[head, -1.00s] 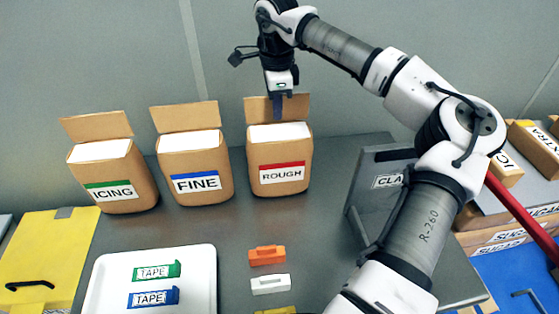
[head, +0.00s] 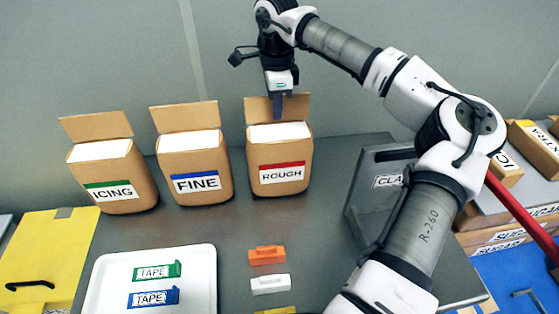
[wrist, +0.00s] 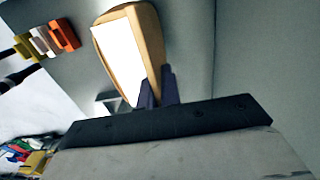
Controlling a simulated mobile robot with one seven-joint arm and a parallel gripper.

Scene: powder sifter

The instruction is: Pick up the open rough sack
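The rough sack (head: 281,160) is a brown bag with a red-striped ROUGH label, standing upright on the grey table. Its top is open, showing white contents, and its back flap stands up. My gripper (head: 277,106) points down at the flap, with a finger in front of it in the head view. In the wrist view, my gripper (wrist: 158,85) has its two dark fingers slightly apart at the edge of the rough sack (wrist: 153,40), with a narrow brown strip between them. No firm grip on the flap shows.
The fine sack (head: 195,172) stands close to the left, with the icing sack (head: 112,178) beyond it. Orange (head: 267,255) and white (head: 270,284) clips lie in front. A white tray (head: 205,262) holds tape pieces. A grey panel (head: 385,190) stands to the right.

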